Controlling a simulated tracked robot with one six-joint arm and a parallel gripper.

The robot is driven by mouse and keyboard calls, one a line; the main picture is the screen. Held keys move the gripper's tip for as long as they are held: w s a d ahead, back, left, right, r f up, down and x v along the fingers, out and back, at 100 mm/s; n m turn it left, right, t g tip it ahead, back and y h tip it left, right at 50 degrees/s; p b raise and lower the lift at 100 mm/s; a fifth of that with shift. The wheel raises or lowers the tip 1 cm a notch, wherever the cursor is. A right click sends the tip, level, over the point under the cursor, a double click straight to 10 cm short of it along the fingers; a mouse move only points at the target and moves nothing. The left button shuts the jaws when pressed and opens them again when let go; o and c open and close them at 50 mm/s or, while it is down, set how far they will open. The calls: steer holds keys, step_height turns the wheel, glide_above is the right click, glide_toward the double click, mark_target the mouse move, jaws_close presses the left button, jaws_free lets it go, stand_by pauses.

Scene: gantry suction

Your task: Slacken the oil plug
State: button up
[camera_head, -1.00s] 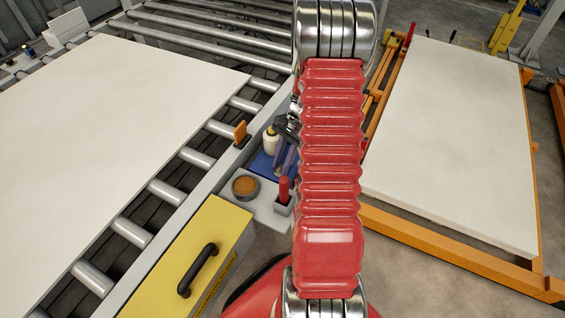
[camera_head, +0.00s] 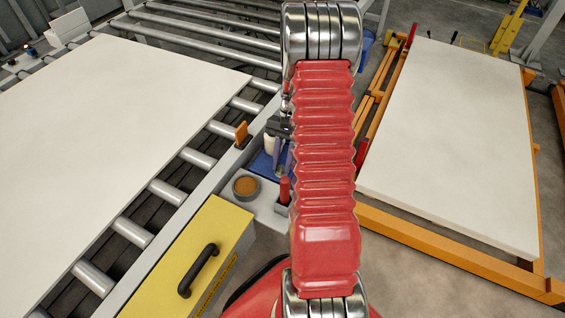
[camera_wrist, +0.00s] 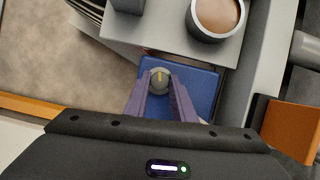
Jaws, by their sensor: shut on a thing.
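The oil plug (camera_wrist: 160,74), a round grey knob with a yellow stripe on top, shows in the wrist view above a blue surface (camera_wrist: 206,84). My gripper (camera_wrist: 160,80) is shut on it, with one purple finger on each side near the fingertips. The stripe points roughly up and down in the picture. In the head view my gripper (camera_head: 281,156) is mostly hidden behind my red arm, above the blue surface (camera_head: 262,165). The plug itself cannot be made out there.
A grey cup with brown contents (camera_head: 245,187) stands close by, also seen in the wrist view (camera_wrist: 217,14). A red-handled item (camera_head: 285,189) stands beside it. The roller conveyor (camera_head: 197,157) lies left.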

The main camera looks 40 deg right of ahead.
steer(key=shift+w+d+r, duration=0.1)
steer(key=shift+w, duration=0.05)
steer(key=o, duration=1.1)
steer(key=shift+c, duration=0.2)
steer(key=v, duration=1.3)
steer(key=shift+r, duration=0.35)
steer(key=shift+d, duration=0.1)
